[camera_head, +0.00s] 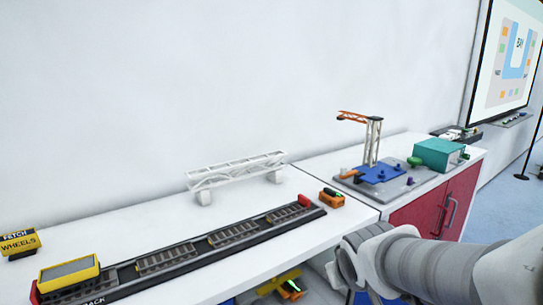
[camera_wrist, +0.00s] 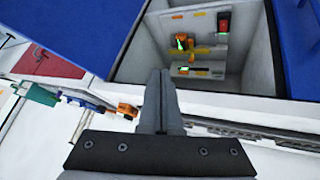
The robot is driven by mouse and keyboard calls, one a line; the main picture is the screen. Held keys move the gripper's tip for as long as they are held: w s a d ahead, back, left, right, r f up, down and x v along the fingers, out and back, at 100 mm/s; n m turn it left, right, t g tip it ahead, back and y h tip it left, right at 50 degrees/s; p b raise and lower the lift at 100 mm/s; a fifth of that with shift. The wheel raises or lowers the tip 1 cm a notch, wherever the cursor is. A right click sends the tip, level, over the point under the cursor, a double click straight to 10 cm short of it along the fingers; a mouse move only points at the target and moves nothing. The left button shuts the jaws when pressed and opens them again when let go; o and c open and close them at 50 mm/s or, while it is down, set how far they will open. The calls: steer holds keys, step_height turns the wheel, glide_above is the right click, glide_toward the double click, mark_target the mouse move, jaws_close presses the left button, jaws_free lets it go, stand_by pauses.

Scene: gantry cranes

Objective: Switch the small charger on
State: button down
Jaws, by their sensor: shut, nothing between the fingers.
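No charger carries a readable label, so I cannot tell for sure which thing is the small charger. My gripper (camera_wrist: 160,75) is shut and empty, in front of the compartment opening.
A track with flat wagons (camera_head: 190,255) and a white truss bridge (camera_head: 236,170) stand on the table. A crane model on a blue base (camera_head: 380,173) and a teal box (camera_head: 438,152) stand on the right counter, above red doors (camera_head: 425,212). Blue panels (camera_wrist: 60,30) flank the compartment.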

steer(key=s+r+m+g+p, duration=0.1)
steer(key=s+r, duration=0.3)
steer(key=s, duration=0.3)
steer(key=s+r+m+g+y+p, duration=0.1)
steer(key=s+r, duration=0.3)
steer(key=s, duration=0.3)
steer(key=shift+s+d+m+p, duration=0.15)
steer(key=shift+d+m+p, duration=0.1)
steer(key=shift+m+p, duration=0.1)
steer(key=shift+s+r, duration=0.1)
steer(key=shift+s, duration=0.05)
